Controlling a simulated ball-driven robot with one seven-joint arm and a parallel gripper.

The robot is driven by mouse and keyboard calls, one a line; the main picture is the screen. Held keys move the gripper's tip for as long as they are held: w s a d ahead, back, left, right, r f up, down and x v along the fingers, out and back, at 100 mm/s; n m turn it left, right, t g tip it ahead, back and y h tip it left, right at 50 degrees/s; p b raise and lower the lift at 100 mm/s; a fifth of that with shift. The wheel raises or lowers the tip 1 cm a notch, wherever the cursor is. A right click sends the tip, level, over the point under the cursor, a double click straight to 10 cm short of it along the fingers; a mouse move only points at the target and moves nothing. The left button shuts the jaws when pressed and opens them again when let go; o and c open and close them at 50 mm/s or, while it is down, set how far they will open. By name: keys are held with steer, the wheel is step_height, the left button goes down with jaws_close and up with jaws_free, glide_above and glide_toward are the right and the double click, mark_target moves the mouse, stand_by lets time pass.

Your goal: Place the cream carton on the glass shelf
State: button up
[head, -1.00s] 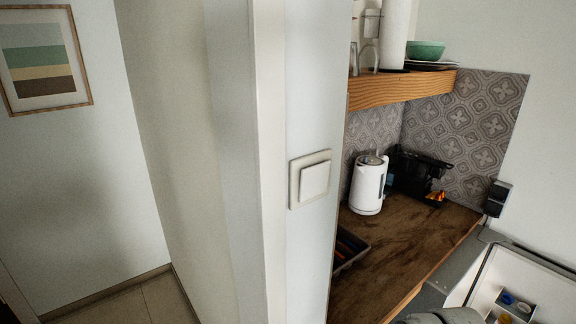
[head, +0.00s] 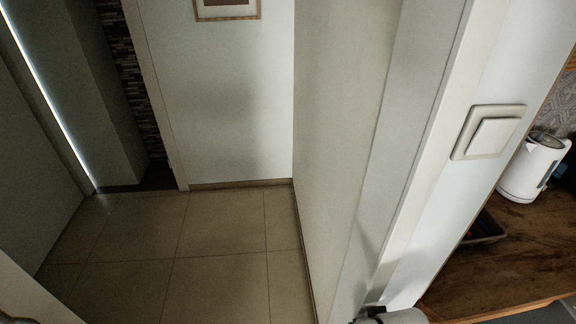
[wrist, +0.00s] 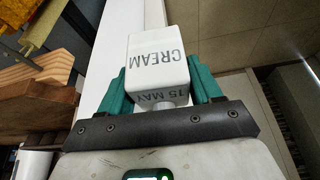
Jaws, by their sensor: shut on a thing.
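The cream carton (wrist: 157,62) is a white box with "CREAM" and "15 MAY" printed on it in grey. It shows in the wrist view, upside down in the picture, between the green fingers of my gripper (wrist: 160,85), which is shut on it. The head view does not show the carton or the fingers; only a grey part of my arm shows at its bottom edge. I cannot make out a glass shelf in either current view.
A wall end with a light switch (head: 489,132) stands at the right. Beyond it are a wooden counter (head: 510,255) and a white kettle (head: 533,166). The tiled floor (head: 215,255) at the left is clear. A wooden shelf (wrist: 38,98) is left of my gripper in the wrist view.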

steer(key=shift+d+f+b, duration=0.1)
steer(key=shift+f+b, duration=2.65)
steer(key=shift+b, duration=0.05)
